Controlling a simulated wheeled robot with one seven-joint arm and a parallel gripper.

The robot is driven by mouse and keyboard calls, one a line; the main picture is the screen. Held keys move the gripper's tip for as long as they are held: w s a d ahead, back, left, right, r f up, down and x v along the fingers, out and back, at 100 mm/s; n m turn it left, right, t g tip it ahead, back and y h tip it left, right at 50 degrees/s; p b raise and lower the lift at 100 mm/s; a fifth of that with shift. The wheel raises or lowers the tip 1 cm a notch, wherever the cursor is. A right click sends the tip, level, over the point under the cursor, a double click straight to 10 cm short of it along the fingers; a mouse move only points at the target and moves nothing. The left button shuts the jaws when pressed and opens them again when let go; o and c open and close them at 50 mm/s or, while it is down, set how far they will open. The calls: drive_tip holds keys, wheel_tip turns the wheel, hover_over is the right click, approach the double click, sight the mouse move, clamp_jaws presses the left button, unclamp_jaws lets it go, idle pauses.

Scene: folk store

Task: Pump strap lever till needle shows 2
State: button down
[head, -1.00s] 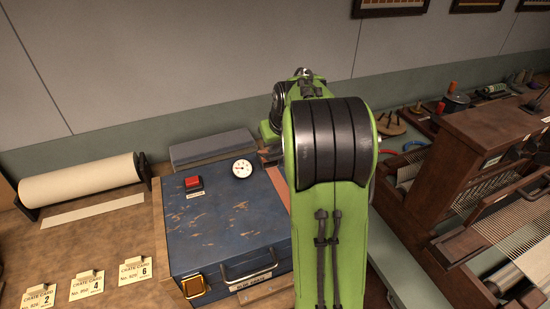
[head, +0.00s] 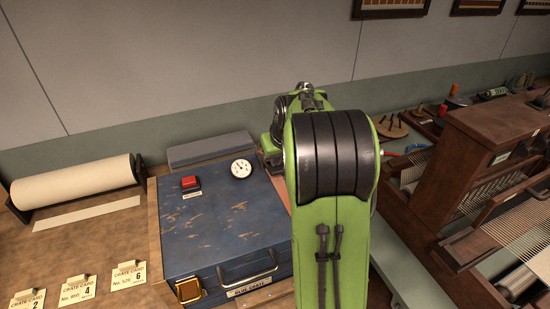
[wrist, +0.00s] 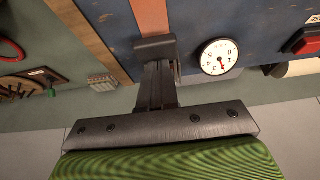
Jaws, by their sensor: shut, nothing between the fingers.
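A blue crate (head: 215,230) with scuffed paint stands on the bench. A salmon strap (wrist: 150,14) runs over it, mostly hidden behind my arm in the head view. A round white gauge (head: 241,168) sits near the crate's back right corner. It also shows in the wrist view (wrist: 220,57), upside down, with a red needle; I cannot read its number surely. My gripper (wrist: 158,78) is shut and empty, its dark fingers at the strap's end beside the gauge. A dark block (wrist: 155,44), perhaps the strap lever, is at the fingertips; I cannot tell whether they touch.
A red button (head: 190,182) is on the crate, left of the gauge. A metal handle (head: 248,270) and brass latch (head: 189,290) are at its front. Crate cards (head: 77,291) and a paper roll (head: 75,182) lie left. A wooden loom (head: 480,165) stands right.

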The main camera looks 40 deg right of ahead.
wheel_tip(320, 180, up, 9)
drive_tip(key=p, duration=0.7)
drive_tip(key=shift+p, duration=0.3)
drive_tip(key=shift+r, duration=0.1)
idle(0.3)
drive_tip(key=s+a+r+n+y, duration=0.1)
drive_tip(key=s+a+r, duration=0.2)
drive_tip(key=s+a, duration=0.3)
drive_tip(key=s+a+r, duration=0.3)
drive_tip(key=s+a, duration=0.1)
drive_tip(key=a, duration=0.4)
drive_tip(key=s+a+f+n, duration=0.1)
drive_tip(key=s+a, duration=0.2)
drive_tip(key=s, duration=0.4)
drive_tip(key=s+a+f, duration=0.2)
drive_tip(key=s+a, duration=0.2)
drive_tip(key=s, duration=0.4)
drive_tip(key=shift+n+t, duration=0.3)
drive_tip(key=shift+n, duration=0.1)
